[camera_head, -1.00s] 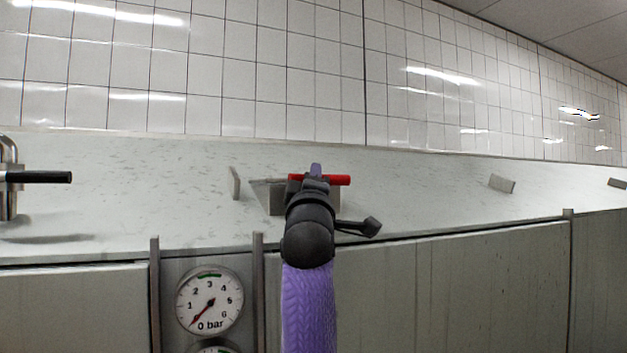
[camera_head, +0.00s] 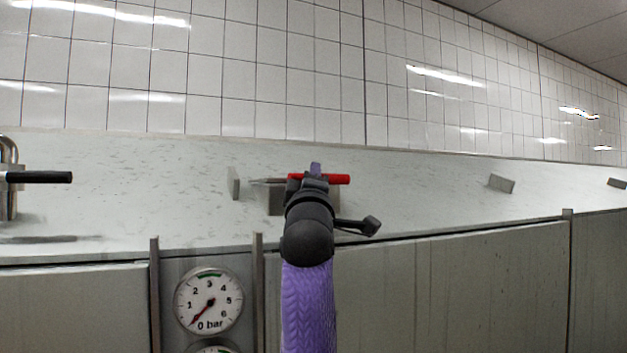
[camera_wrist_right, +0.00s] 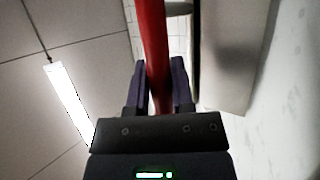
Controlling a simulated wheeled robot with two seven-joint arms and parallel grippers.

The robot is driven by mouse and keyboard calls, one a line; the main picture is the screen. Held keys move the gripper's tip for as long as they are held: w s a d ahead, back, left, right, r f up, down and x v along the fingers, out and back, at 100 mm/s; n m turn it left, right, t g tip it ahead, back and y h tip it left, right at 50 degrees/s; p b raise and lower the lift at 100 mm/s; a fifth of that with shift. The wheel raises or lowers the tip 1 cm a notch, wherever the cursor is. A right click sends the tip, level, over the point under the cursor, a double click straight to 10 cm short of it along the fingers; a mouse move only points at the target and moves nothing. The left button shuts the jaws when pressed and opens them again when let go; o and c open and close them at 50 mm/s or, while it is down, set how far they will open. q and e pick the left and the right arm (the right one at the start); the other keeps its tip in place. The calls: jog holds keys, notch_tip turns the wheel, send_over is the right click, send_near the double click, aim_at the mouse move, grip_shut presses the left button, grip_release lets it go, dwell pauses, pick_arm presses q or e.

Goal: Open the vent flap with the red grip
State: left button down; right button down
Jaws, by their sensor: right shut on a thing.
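The red grip (camera_head: 340,179) is a short red bar on the vent flap, on the sloping pale surface at the middle of the head view. The vent flap (camera_head: 265,181) shows as a thin, nearly edge-on grey plate left of the grip. Below it is a grey block-like vent part (camera_head: 275,203). My right gripper (camera_head: 315,174) is shut on the red grip. In the right wrist view the red grip (camera_wrist_right: 154,45) passes between the dark fingers of my right gripper (camera_wrist_right: 160,85). My arm and gripper hide much of the flap and vent. My left gripper is not in view.
A metal fitting with a black handle (camera_head: 40,177) stands at the left. A small grey plate (camera_head: 233,183) stands left of the vent. A pressure gauge (camera_head: 209,301) sits below on the front, between two upright bars. The pale surface to the right is mostly clear.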

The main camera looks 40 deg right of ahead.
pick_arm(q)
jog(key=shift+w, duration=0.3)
pick_arm(e)
notch_tip(320, 180, up, 9)
jog(key=w+n+y, duration=0.1)
jog(key=shift+w+d+f+y, duration=0.15)
jog(key=shift+w+d+y, duration=0.15)
jog(key=shift+w, duration=0.1)
jog(key=shift+c, duration=2.4)
grip_release()
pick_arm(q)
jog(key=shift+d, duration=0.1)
pick_arm(e)
jog(key=shift+f, duration=0.1)
